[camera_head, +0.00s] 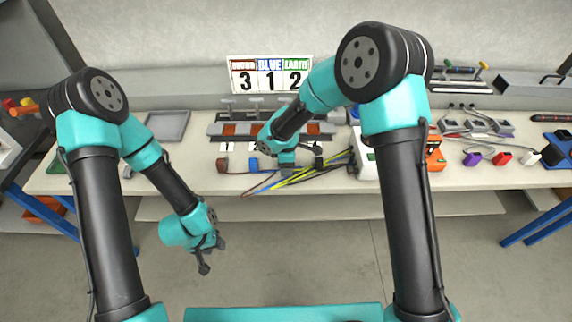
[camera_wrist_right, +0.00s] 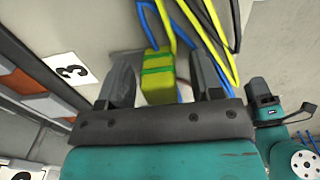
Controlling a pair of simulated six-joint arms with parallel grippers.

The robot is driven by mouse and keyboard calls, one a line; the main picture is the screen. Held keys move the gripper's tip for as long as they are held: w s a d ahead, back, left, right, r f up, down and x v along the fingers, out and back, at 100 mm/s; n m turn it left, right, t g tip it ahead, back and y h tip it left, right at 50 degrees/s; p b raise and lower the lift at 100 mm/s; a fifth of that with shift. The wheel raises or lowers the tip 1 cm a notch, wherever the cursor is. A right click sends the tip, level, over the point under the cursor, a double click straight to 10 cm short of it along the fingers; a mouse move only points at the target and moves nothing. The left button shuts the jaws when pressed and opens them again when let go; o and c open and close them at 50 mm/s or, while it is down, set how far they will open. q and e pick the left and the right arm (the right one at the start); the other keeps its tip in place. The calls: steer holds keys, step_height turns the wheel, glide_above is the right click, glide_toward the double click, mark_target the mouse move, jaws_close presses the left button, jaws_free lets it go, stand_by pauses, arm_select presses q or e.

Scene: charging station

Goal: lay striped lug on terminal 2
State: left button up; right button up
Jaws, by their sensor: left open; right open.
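The striped lug (camera_wrist_right: 158,78), yellow with green bands, shows in the right wrist view between the fingers of my open right gripper (camera_wrist_right: 163,62). I cannot tell whether the fingers touch it. In the head view my right gripper (camera_head: 310,156) is low over the table in front of the terminal block (camera_head: 270,136) and hides the lug. The block has orange-brown terminals and white number cards before it; a card with 3 (camera_wrist_right: 72,72) shows in the right wrist view. I cannot make out terminal 2's card. My left gripper (camera_head: 206,257) hangs open and empty before the table.
Brown (camera_head: 223,164) and blue (camera_head: 254,163) lugs lie left of my right gripper. Yellow, blue and brown cables (camera_head: 275,182) run to the table's front edge. A sign (camera_head: 270,74) reads 3, 1, 2 behind the block. A white and orange box (camera_head: 434,155) stands to the right.

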stand_by(0.5)
steer(key=c, duration=1)
steer(key=shift+r, duration=0.85)
step_height(320, 180, up, 2)
steer(key=s, duration=1)
steer(key=s+r, duration=0.1)
steer(key=s, duration=0.5)
steer(key=shift+a+r, duration=0.1)
steer(key=shift+a, duration=0.15)
